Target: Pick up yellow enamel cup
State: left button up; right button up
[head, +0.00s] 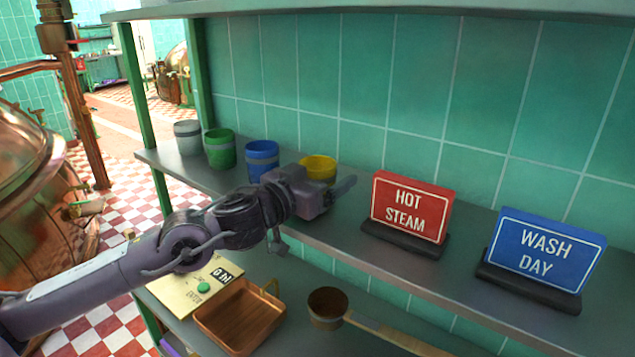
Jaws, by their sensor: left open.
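The yellow enamel cup (319,165) stands on the upper shelf near the tiled wall. Its rim and upper part show; my left gripper hides its lower part. My left gripper (312,216) is in front of the cup, with its jaws apart. One finger reaches right past the cup, and the other hangs lower at the shelf's front edge. I see nothing between the fingers. Whether the gripper touches the cup I cannot tell. My right gripper is not in view.
A blue cup (261,158), a green cup (220,149) and a grey cup (187,137) stand left on the shelf (345,228). A red sign (410,208) and a blue sign (546,250) stand right. Below are a copper tray (240,318) and a ladle (328,307).

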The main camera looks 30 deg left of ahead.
pick_arm(q)
jog(key=shift+d, duration=0.1)
jog(key=shift+c, duration=0.3)
jog(key=c, duration=0.9)
jog(key=shift+c, duration=0.6)
jog(key=shift+s+r, duration=0.1)
jog(key=shift+r, duration=0.05)
